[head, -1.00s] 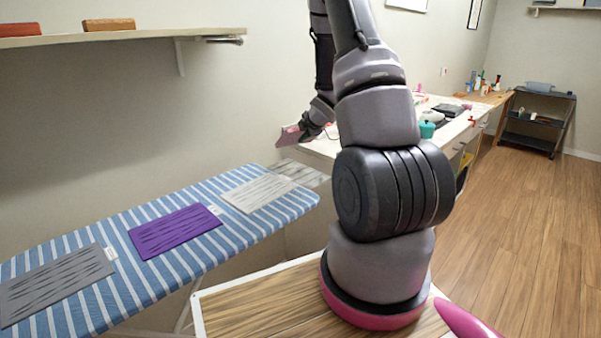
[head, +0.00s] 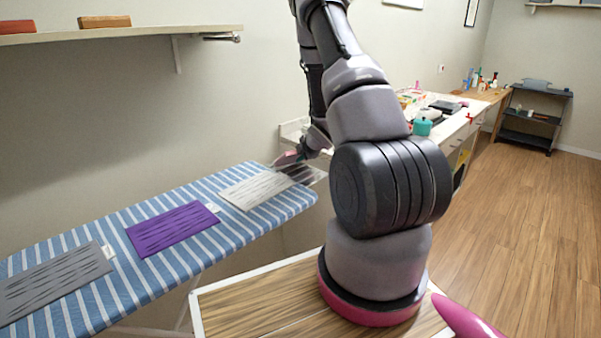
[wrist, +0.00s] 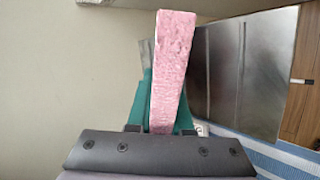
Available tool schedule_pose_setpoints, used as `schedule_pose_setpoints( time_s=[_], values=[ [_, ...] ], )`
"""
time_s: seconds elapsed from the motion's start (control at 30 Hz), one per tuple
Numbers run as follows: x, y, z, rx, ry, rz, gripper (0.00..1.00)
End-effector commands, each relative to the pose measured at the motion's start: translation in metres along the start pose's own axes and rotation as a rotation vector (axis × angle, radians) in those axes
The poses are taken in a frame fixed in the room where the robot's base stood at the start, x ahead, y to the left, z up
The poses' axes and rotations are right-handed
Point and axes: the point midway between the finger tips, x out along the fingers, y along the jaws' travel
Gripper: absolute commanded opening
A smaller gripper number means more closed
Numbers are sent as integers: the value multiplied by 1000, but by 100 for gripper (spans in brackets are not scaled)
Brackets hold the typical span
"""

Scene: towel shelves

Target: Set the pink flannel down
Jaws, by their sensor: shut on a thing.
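The pink flannel (wrist: 170,72) is a folded, textured slab held on edge between the teal fingers of my gripper (wrist: 162,100) in the wrist view. In the head view my gripper (head: 302,157) is low over the far right end of the ironing board (head: 105,228), with the flannel (head: 287,158) showing as a small pink patch at its tip. My arm hides part of that area. I cannot tell whether the flannel touches anything below.
On the blue-striped board lie a grey cloth (head: 52,280), a purple cloth (head: 172,229) and a pale grey cloth (head: 255,189). A metal plate (wrist: 238,75) is at the board's end, close to the flannel. A wall shelf (head: 130,33) is above. A cluttered counter stands behind my arm.

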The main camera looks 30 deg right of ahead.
Motion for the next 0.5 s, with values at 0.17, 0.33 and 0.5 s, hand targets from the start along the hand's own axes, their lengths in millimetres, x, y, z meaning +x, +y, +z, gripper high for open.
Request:
schedule_pose_setpoints(
  time_s=[0.17, 0.33, 0.5],
  values=[
    [0, 0, 0, 0, 0, 0, 38],
    [0, 0, 0, 0, 0, 0, 38],
    [-3, 0, 0, 0, 0, 0, 38]
  ],
)
